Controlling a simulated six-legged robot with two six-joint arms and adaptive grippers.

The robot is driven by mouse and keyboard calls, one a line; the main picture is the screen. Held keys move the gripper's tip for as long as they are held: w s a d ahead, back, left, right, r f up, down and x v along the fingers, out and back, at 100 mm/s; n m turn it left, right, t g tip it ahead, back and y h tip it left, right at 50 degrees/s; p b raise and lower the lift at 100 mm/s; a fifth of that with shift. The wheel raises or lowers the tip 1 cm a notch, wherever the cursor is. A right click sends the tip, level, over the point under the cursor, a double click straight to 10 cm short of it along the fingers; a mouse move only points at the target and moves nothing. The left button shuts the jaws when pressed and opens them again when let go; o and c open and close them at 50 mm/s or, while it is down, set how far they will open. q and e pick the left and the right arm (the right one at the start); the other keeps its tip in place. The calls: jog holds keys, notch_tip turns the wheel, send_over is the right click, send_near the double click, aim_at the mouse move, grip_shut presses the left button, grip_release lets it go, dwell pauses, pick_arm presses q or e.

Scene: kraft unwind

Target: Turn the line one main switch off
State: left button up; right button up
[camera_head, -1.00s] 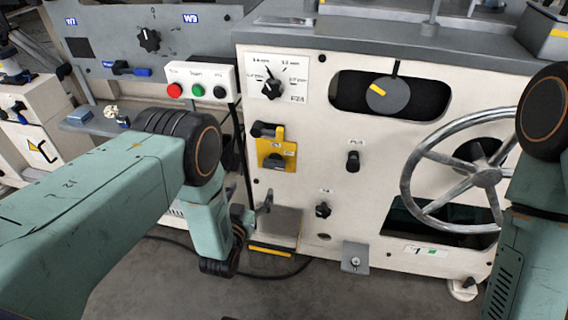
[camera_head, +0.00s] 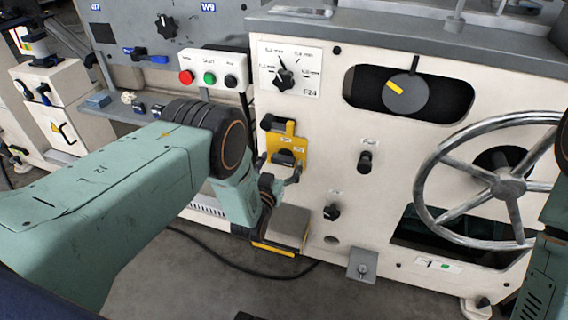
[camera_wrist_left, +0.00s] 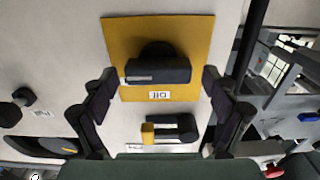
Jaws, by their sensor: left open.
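A yellow plate (camera_head: 299,150) with a black rotary handle (camera_head: 285,158) is on the cream machine front; I take it for the main switch. In the left wrist view the plate (camera_wrist_left: 125,45) appears upside down, with the handle (camera_wrist_left: 158,72) across it and a small label I cannot read surely. A dark bar with a yellow end (camera_wrist_left: 170,131) lies beside the plate. My left gripper (camera_head: 277,172) is open, with its fingers (camera_wrist_left: 158,85) on either side of the handle; I see no clear contact. My right gripper is out of view.
A handwheel (camera_head: 503,186), a dial (camera_head: 405,93), a selector knob (camera_head: 285,80) and small knobs (camera_head: 366,162) project from the machine front. A push-button box (camera_head: 210,78) is above my left arm. A grey step (camera_head: 285,225) juts out low down. A cable lies on the floor.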

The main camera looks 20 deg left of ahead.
pick_arm(q)
jog(key=shift+w, duration=0.65)
jog(key=shift+d, duration=0.1)
jog(key=c, duration=1.2)
